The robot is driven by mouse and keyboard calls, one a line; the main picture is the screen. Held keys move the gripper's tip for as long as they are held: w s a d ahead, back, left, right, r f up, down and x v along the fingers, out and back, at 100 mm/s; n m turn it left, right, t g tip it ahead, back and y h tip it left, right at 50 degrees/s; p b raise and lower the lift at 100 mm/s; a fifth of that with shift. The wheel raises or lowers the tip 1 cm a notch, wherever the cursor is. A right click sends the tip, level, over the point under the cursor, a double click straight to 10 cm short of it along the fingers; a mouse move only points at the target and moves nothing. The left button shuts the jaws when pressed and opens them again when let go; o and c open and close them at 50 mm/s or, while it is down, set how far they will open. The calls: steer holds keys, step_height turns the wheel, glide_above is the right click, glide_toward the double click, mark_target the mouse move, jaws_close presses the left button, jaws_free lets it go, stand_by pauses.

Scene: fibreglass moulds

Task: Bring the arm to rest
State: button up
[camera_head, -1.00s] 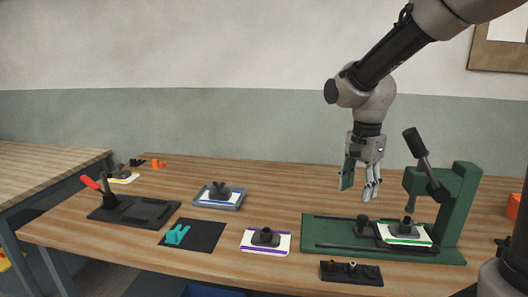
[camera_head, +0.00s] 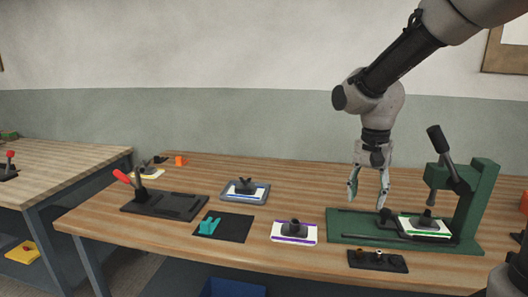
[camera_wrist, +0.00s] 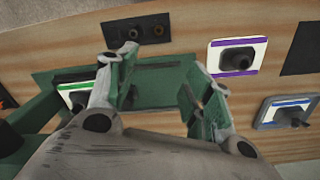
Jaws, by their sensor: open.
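My gripper (camera_head: 368,188) hangs from my arm above the green press fixture (camera_head: 355,226), its two fingers apart and nothing between them. In the wrist view my gripper (camera_wrist: 165,100) is also open and empty, with the green base of the fixture (camera_wrist: 160,92) behind the fingers. It is clear of the table and of every object on it.
The green press holds a white, green-edged plate (camera_head: 405,224). A purple-edged plate (camera_head: 281,238), blue-edged plate in a tray (camera_head: 261,195), teal piece on a black mat (camera_head: 232,230), red-handled clamp (camera_head: 185,208) and black holed block (camera_head: 377,264) share the wooden table.

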steer(key=s+d+r+n+t, duration=0.2)
steer(key=s+d, duration=0.3)
steer(key=s, duration=0.3)
steer(key=s+d+r+n+t, duration=0.2)
steer(key=s+d+r+n, duration=0.3)
steer(key=s, duration=0.4)
steer(key=shift+d+r+t, duration=0.25)
steer(key=shift+d+t, duration=0.05)
steer(key=shift+t, duration=0.1)
